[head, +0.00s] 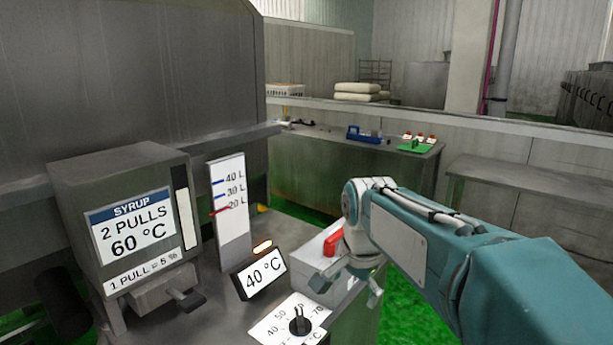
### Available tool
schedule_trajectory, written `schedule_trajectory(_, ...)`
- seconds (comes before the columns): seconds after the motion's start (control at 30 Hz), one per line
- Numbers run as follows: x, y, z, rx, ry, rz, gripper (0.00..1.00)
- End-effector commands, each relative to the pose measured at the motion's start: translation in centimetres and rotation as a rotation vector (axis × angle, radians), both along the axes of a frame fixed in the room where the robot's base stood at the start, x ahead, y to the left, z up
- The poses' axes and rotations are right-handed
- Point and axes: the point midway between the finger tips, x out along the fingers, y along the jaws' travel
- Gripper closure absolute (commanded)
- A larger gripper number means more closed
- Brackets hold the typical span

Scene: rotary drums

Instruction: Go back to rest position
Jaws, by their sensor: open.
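My gripper (350,285) is at the end of my teal and white arm, at the right edge of the metal counter. Its fingers are spread and nothing shows between them. It hangs in front of a white box (325,247) with a red part (333,241) on it and hides some of that box. I cannot tell whether the fingers touch the box. My arm reaches in from the lower right.
A syrup dispenser (130,230) stands left, beside a level scale (229,205). A 40 °C display (260,275) and a temperature dial (299,320) sit near my gripper. A back bench (300,160) holds a blue toolbox (363,134). Green floor (402,310) shows right of the counter.

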Motion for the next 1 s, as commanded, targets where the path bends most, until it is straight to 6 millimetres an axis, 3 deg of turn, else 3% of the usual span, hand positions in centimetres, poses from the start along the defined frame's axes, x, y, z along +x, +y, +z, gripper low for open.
schedule_trajectory(0.27, -8.3, -3.6, 0.5, -0.082, -0.116, 0.28, 0.0)
schedule_trajectory(0.6, -17.6, -6.4, -2.6, -0.236, -0.236, 0.609, 0.0)
schedule_trajectory(0.8, -20.3, -7.0, -4.5, -0.302, -0.269, 0.723, 0.0)
schedule_trajectory(1.0, -20.6, -7.1, -4.7, -0.31, -0.271, 0.739, 0.0)
